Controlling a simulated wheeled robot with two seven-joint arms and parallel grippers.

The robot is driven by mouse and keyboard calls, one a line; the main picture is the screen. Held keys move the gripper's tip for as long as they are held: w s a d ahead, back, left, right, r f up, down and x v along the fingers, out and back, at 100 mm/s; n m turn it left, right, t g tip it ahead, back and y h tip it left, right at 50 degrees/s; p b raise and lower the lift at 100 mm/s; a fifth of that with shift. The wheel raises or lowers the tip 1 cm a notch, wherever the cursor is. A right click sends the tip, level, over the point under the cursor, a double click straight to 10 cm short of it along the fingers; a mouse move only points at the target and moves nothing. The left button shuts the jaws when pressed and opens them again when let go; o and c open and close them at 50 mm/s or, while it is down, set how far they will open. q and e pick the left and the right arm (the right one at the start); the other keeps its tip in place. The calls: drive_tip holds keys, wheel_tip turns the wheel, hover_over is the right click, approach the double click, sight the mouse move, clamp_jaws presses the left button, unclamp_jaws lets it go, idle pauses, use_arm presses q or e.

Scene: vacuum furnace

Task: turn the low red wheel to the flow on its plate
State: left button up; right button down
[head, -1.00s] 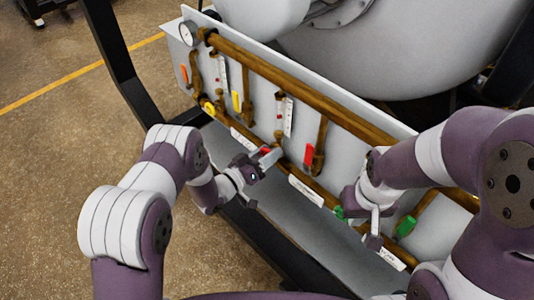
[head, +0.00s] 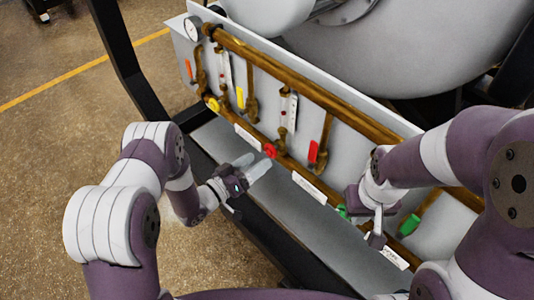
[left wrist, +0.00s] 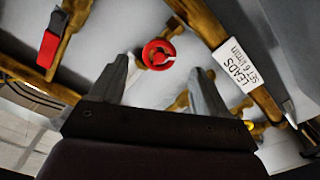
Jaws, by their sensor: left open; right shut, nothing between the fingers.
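The low red wheel (head: 269,150) sits on the lower brass pipe of the panel, below a flow tube (head: 288,108). In the left wrist view the wheel (left wrist: 158,50) is a red ring with a gap, seen beyond and between the fingertips. A white plate (head: 247,137) lies to its left; in the left wrist view this plate (left wrist: 232,72) reads "LEADS SET 6 l/min". My left gripper (head: 253,166) is open and empty, just short of the wheel and apart from it. My right gripper (head: 375,234) is shut and empty beside a green wheel (head: 342,211).
A yellow wheel (head: 212,104) is further left on the pipe. A red lever (head: 312,152), a yellow lever (head: 239,97) and a green lever (head: 409,224) stand on the panel. A dark frame post (head: 125,60) rises at the left. The grey ledge (head: 290,215) below the pipe is clear.

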use_arm(q)
drive_tip(key=v, duration=0.6)
drive_tip(key=shift+s+a, duration=0.1)
